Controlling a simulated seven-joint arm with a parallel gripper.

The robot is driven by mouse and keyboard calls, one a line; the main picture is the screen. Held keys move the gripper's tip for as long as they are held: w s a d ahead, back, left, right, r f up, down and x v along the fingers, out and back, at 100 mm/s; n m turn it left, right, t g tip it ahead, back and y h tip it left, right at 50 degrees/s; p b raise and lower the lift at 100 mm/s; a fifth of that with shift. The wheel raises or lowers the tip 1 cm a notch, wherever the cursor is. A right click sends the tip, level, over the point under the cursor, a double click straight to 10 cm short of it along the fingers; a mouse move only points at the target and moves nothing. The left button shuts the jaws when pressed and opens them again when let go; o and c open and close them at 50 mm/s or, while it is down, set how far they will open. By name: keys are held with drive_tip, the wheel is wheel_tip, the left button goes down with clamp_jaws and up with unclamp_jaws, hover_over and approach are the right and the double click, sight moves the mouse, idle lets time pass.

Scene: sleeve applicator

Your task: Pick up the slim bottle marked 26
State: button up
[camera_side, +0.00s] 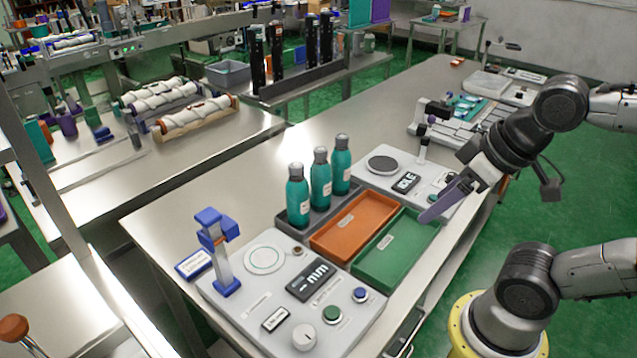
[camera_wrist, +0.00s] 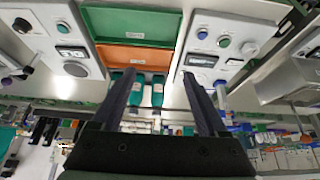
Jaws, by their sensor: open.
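Three slim teal bottles with grey caps stand upright in a row in a dark grey tray (camera_side: 322,219): the front-left bottle (camera_side: 298,200), the middle bottle (camera_side: 320,182) and the back-right bottle (camera_side: 341,170). Each bears a small white label. The print is too small to read, so I cannot tell which is marked 26. My gripper (camera_side: 440,206) is open and empty, to the right of the bottles above the outer edge of the green tray. In the wrist view the bottles (camera_wrist: 157,92) show between the fingers of my gripper (camera_wrist: 162,80), partly hidden by them.
An orange tray (camera_side: 354,226) and a green tray (camera_side: 397,251), both empty, lie beside the bottles. A control panel with a blue post (camera_side: 222,255) stands in front. Another panel with a round plate (camera_side: 382,164) stands behind. The table's left strip is clear.

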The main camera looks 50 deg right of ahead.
drive_tip(key=o, duration=0.4)
